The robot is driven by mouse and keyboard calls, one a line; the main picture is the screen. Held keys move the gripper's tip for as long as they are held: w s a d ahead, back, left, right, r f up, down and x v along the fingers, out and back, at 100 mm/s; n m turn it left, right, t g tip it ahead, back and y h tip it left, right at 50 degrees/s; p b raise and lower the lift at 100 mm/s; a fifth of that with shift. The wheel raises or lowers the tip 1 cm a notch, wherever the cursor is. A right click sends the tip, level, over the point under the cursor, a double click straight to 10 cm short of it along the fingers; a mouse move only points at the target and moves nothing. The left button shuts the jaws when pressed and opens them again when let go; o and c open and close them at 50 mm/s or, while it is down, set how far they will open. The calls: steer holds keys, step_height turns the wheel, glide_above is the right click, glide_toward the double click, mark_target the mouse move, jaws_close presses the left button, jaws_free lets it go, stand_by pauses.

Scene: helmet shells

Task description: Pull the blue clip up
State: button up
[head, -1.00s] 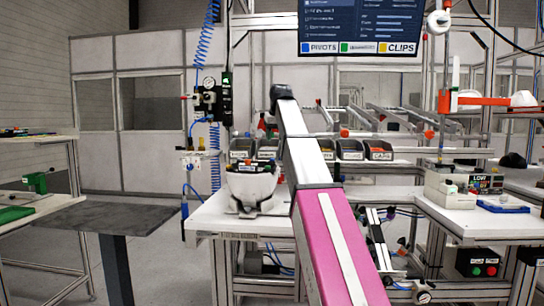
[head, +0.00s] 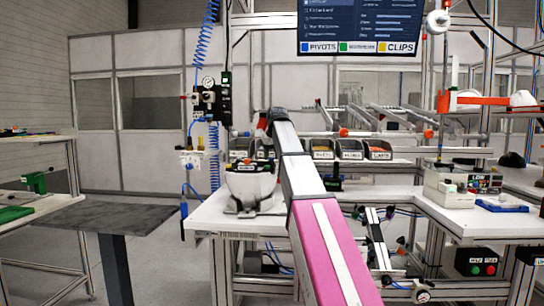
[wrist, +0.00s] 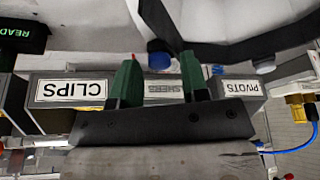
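The blue clip (wrist: 160,60) shows in the wrist view as a small blue knob at the dark edge of the white helmet shell (wrist: 85,22). My gripper (wrist: 160,57) has two green fingers, spread apart and empty. The clip appears in the gap between the fingertips; I cannot tell how deep it sits between them. In the head view the white helmet shell (head: 250,184) rests on a dark stand on the workbench. My gripper and the clip cannot be made out there.
Labelled bins stand behind the shell: CLIPS (wrist: 85,90), a middle bin (wrist: 164,89) partly behind my fingers, and PIVOTS (wrist: 243,88). A blue-grey knob (wrist: 265,66) shows on the right. The white workbench (head: 210,216) has bare room left of the shell.

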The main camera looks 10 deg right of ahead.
jaws_close()
steer(key=shift+r, duration=0.65)
steer(key=shift+o, duration=1.2)
jaws_free()
steer(key=v, duration=1)
steer(key=shift+r, duration=0.4)
steer(key=shift+s, duration=0.15)
